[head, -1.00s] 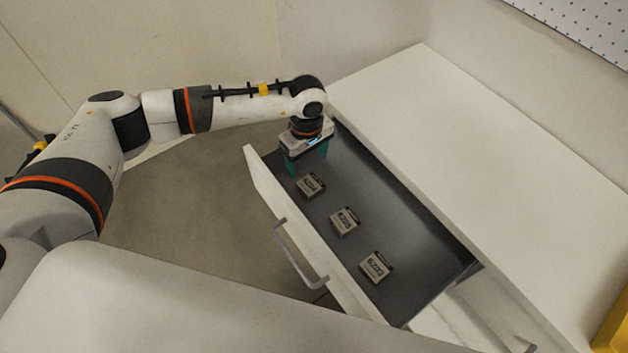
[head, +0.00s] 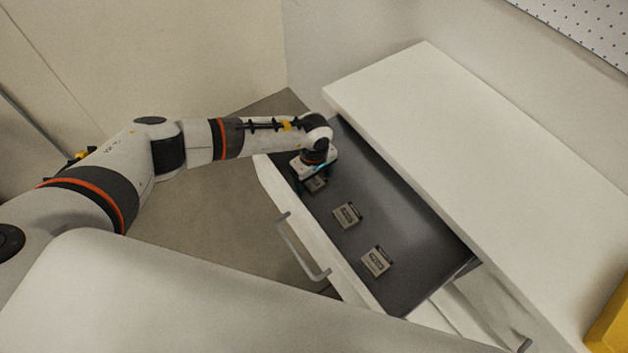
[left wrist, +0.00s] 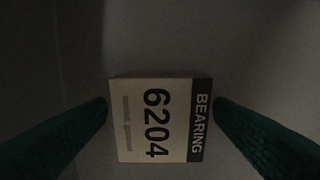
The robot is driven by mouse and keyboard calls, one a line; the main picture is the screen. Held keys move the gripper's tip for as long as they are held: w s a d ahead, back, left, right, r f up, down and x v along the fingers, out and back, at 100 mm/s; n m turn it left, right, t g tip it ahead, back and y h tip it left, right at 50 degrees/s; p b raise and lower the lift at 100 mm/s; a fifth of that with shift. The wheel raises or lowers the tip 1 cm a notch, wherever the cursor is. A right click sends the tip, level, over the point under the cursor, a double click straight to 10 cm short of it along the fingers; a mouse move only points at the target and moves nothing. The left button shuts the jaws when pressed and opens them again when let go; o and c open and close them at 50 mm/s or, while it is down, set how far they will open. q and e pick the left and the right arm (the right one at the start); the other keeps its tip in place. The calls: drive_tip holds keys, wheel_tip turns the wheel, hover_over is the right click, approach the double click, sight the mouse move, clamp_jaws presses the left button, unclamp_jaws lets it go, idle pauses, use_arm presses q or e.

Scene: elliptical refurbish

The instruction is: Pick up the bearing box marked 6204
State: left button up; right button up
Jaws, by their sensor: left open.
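The bearing box marked 6204 (left wrist: 152,122) lies label up between the two green fingers of my left gripper (left wrist: 160,112) in the left wrist view. The fingers are open, one on each side of the box, with a small gap showing at each side. In the head view the left gripper (head: 313,182) is down in the open drawer (head: 400,222), over the farthest box (head: 317,185), which it partly covers. My right gripper is not in view.
Two more small boxes lie in the drawer: a middle one (head: 347,216) and a nearer one (head: 376,261). The drawer's front wall with its handle (head: 300,250) is on the left. The white cabinet top (head: 450,140) stands above on the right. The drawer floor between the boxes is clear.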

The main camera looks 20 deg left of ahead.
use_arm(q)
drive_tip(key=c, duration=1.1)
